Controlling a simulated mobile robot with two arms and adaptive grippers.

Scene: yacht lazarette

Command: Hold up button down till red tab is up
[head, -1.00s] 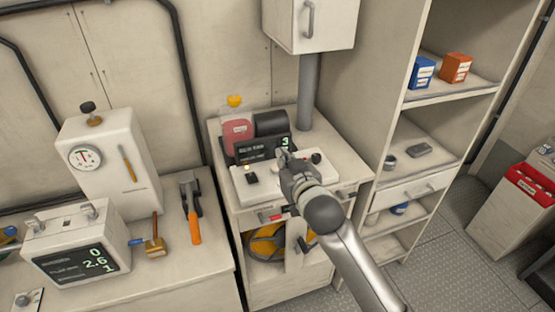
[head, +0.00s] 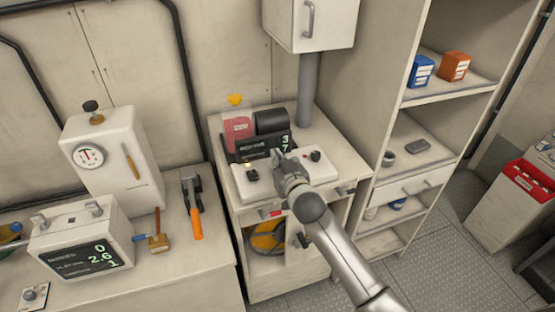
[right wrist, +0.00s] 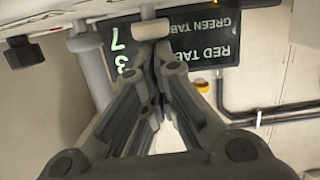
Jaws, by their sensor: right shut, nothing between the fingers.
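A pale control box (head: 240,187) sits on the cabinet, with a black button (head: 252,175) at left and a black knob (head: 315,156) at right. Behind it, a dark display (head: 255,147) reads 3 and 7. In the right wrist view, the display (right wrist: 212,40) is upside down and lists RED TAB and GREEN TAB. My right gripper (head: 278,155) is shut and empty, its tips over the box's back middle by the display. I cannot tell whether they touch a button. The up button cannot be told apart. My left gripper is out of view.
A red canister (head: 237,130) and a black roll (head: 270,122) stand behind the display. A small red piece (head: 270,213) is on the cabinet front. An instrument box (head: 80,240) and orange-handled tool (head: 195,220) are on the left bench; shelves (head: 440,92) stand right.

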